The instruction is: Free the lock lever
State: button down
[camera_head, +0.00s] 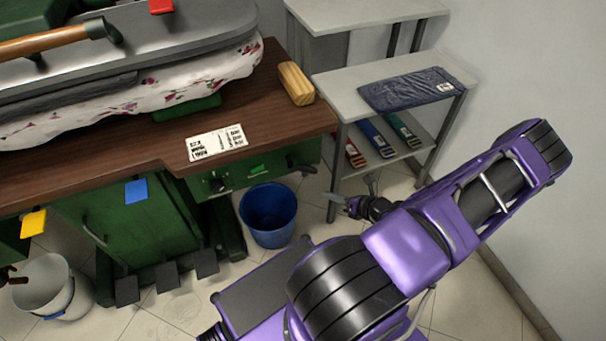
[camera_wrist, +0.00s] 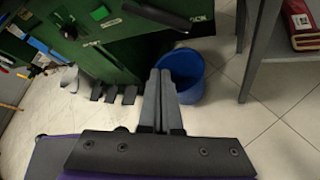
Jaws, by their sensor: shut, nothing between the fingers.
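A black lever-like handle (camera_head: 301,169) sticks out at the right end of the green panel (camera_head: 240,180) under the wooden top. It also shows large at the top of the wrist view (camera_wrist: 157,14). A round black knob (camera_head: 217,184) sits further left on the same panel. No label marks either one as the lock lever that I can read. My gripper (camera_head: 333,198) is shut and empty, to the right of the blue bucket and apart from the panel. In the wrist view its fingers (camera_wrist: 160,80) lie together, with the handle beyond their tips.
A blue bucket (camera_head: 269,214) stands on the floor below the panel. Several dark foot pedals (camera_head: 167,275) and a white bucket (camera_head: 54,284) are to the left. A grey shelf unit (camera_head: 335,88) stands right of the press table. A wooden block (camera_head: 295,83) lies on the tabletop.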

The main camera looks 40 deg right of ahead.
aim_at(302, 165)
jog(key=f+m, duration=0.1)
jog(key=w+a+f+m+t+h, duration=0.1)
jog(key=m, duration=0.1)
jog(key=shift+w+a, duration=0.15)
jog(key=shift+w, duration=0.1)
jog(key=shift+r, duration=0.1)
jog(key=b+x, duration=0.2)
jog(key=x, duration=0.8)
jog(key=d+r, duration=0.2)
jog(key=r, duration=0.1)
jog(key=shift+d, duration=0.3)
